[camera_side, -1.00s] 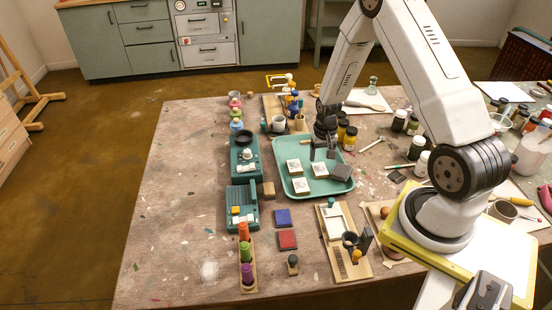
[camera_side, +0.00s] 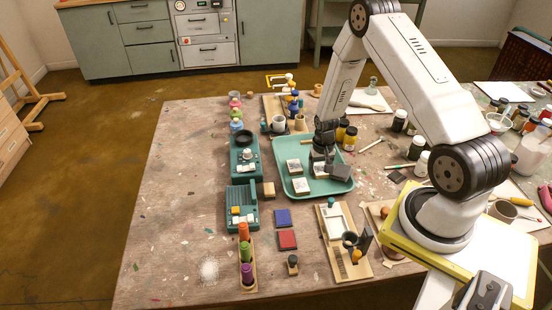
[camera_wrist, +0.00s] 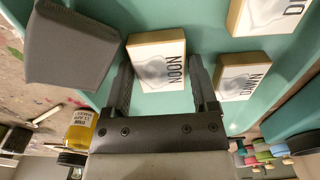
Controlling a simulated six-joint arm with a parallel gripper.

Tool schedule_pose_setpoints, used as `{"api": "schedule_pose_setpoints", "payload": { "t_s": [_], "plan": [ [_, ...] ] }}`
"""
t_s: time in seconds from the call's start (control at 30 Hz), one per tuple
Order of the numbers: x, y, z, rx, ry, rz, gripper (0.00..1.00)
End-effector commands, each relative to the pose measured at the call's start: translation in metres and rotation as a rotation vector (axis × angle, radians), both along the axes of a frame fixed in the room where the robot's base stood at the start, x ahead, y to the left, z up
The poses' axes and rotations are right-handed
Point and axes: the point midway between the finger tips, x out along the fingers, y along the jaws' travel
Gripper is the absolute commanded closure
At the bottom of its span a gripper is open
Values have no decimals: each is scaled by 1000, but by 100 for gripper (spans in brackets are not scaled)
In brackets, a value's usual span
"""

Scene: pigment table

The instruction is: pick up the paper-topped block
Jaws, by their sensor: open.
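Three wooden blocks with printed white paper tops lie on the teal tray (camera_side: 300,194). In the wrist view, the block lettered NOON (camera_wrist: 157,62) sits between the fingertips of my open gripper (camera_wrist: 160,68), with a finger on each side. Whether the fingers touch it I cannot tell. Another block (camera_wrist: 243,78) lies just right of the right finger, and a third block (camera_wrist: 265,14) is at the top right. In the side view, my gripper (camera_side: 321,158) is low over the tray and partly hides one block. The other two, a rear block (camera_side: 293,166) and a front block (camera_side: 301,186), show clearly.
A dark grey block (camera_side: 341,172) lies on the tray right of my gripper; it also shows in the wrist view (camera_wrist: 75,45). Pigment jars (camera_side: 350,138) stand behind the tray. Teal devices (camera_side: 241,206) stand to its left. Red and blue pads (camera_side: 287,239) lie in front.

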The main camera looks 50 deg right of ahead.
Motion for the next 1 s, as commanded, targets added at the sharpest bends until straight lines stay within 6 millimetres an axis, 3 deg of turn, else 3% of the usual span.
{"api": "schedule_pose_setpoints", "payload": {
  "t_s": [0.5,0.7,1.0],
  "plan": [
    [0,0,-1,0,0,0,25],
    [0,0,0,0,0,0,89],
    [0,0,0,-1,-1,0,92]
  ]
}}
